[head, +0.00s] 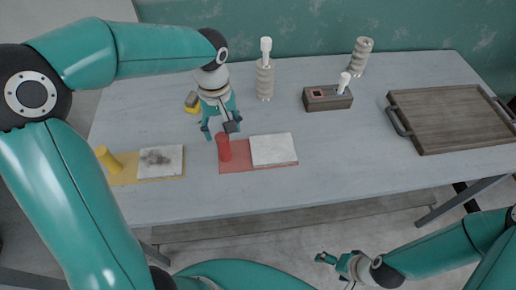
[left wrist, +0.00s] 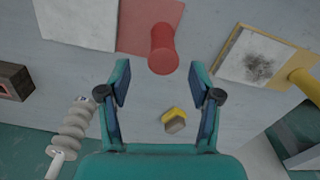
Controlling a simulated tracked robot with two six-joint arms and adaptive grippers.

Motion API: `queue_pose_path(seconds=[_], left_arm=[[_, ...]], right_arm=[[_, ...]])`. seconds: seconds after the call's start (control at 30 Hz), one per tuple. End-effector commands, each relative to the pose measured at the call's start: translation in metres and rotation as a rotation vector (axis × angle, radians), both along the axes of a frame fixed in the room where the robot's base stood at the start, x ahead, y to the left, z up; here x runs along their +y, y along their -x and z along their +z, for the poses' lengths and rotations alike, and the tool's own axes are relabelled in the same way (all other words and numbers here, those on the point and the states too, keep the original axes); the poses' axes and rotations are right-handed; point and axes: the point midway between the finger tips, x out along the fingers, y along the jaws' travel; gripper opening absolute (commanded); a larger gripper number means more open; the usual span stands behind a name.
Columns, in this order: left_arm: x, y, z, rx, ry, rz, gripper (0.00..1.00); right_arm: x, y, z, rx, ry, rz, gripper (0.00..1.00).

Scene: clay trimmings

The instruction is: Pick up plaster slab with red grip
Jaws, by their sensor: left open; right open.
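The plaster slab with red grip lies flat on the table: a clean white slab (head: 274,150) on a red board (head: 240,168) with an upright red cylindrical grip (head: 223,148) at its left end. In the left wrist view the red grip (left wrist: 163,48) stands just beyond my fingertips, about midway between them, and the white slab (left wrist: 78,22) is cut by the top edge. My left gripper (head: 220,132) is open and empty, above the table just behind the red grip; it also shows in the left wrist view (left wrist: 160,75). My right gripper (head: 335,262) is open, in front of the table, holding nothing.
A slab with dark smudges (head: 160,160) and a yellow grip (head: 107,159) lies left. A yellow-grey block (head: 192,102) sits behind my left gripper. Ribbed stands (head: 264,82) (head: 360,57), a dark box (head: 327,98) and a wooden tray (head: 393,94) stand further right. The front middle is clear.

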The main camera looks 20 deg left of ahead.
Motion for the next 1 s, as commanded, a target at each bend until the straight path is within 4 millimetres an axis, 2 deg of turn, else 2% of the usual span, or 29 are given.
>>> queue_pose_path(seconds=[0.1, 0.37, 0.7, 0.97, 1.0], left_arm=[[0.001, 0.001, -0.019, 0.003, 0.0, 0.002, 0.64], [0.002, 0.001, -0.034, 0.001, 0.0, 0.003, 0.64], [0.005, 0.001, -0.077, 0.001, 0.0, 0.003, 0.64], [0.005, 0.0, -0.08, -0.001, 0.0, 0.004, 0.64], [0.005, 0.0, -0.08, -0.001, 0.0, 0.004, 0.6]], right_arm=[[0.0, 0.0, 0.0, 0.0, 0.0, 0.0, 0.87], [0.0, 0.0, 0.001, 0.0, 0.0, 0.0, 0.87], [0.0, 0.0, 0.007, 0.0, 0.0, 0.0, 0.87], [0.0, 0.0, 0.007, 0.0, 0.0, 0.0, 0.87], [0.0, 0.0, 0.007, 0.0, 0.0, 0.0, 0.87]])
